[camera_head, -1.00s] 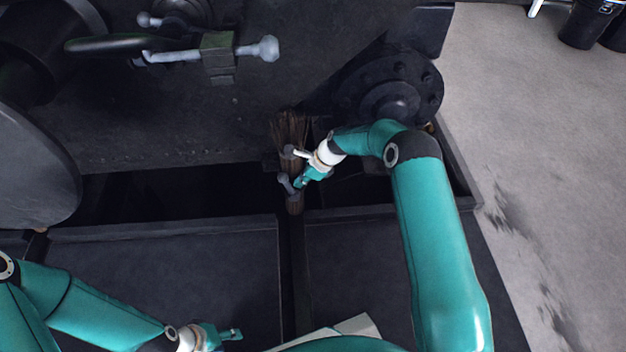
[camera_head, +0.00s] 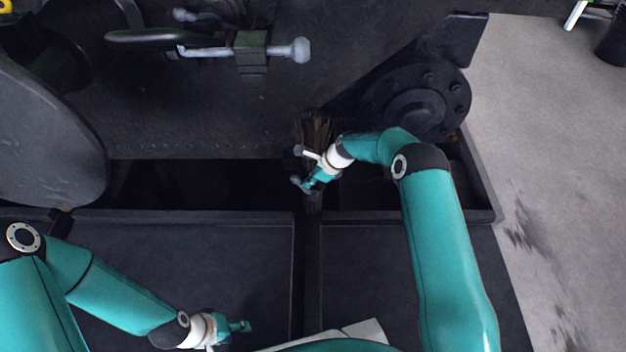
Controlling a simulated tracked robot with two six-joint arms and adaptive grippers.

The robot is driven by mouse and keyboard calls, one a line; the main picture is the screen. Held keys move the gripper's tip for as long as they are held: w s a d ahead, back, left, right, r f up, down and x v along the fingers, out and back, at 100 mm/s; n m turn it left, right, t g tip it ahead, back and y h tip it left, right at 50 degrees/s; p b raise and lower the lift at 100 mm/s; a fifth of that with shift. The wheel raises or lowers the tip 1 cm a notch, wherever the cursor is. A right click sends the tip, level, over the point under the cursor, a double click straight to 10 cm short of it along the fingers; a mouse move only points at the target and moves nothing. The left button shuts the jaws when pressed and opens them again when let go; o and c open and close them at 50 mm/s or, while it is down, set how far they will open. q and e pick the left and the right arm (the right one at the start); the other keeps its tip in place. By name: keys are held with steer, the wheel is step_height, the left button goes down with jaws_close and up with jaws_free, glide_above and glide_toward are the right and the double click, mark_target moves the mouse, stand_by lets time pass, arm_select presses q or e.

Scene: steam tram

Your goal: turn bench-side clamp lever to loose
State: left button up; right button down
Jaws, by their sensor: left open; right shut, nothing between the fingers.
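A small grey ball-ended lever (camera_head: 297,181) shows at the left of my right gripper, in front of the brown bristly bundle. I take it for the clamp lever; its pivot is partly hidden. My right gripper (camera_head: 309,186) is shut with nothing in it, right beside this lever; I cannot tell if they touch. My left gripper (camera_head: 238,326) is open and empty, low in the view over the dark floor panel, well away from the lever.
The bristly bundle (camera_head: 312,128) stands against the dark plate. Above are a ball-ended grey rod in a block (camera_head: 250,48) and a black handle (camera_head: 150,38). A bolted round flange (camera_head: 425,100) is at right. A dark trough (camera_head: 210,185) crosses below; a pale object (camera_head: 365,332) lies at the bottom.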

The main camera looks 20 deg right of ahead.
steer(key=shift+a, duration=0.15)
steer(key=p+v, duration=0.5)
steer(key=v, duration=0.8)
steer(key=shift+s+r+p, duration=0.15)
steer(key=shift+s+p, duration=0.05)
steer(key=shift+p, duration=0.15)
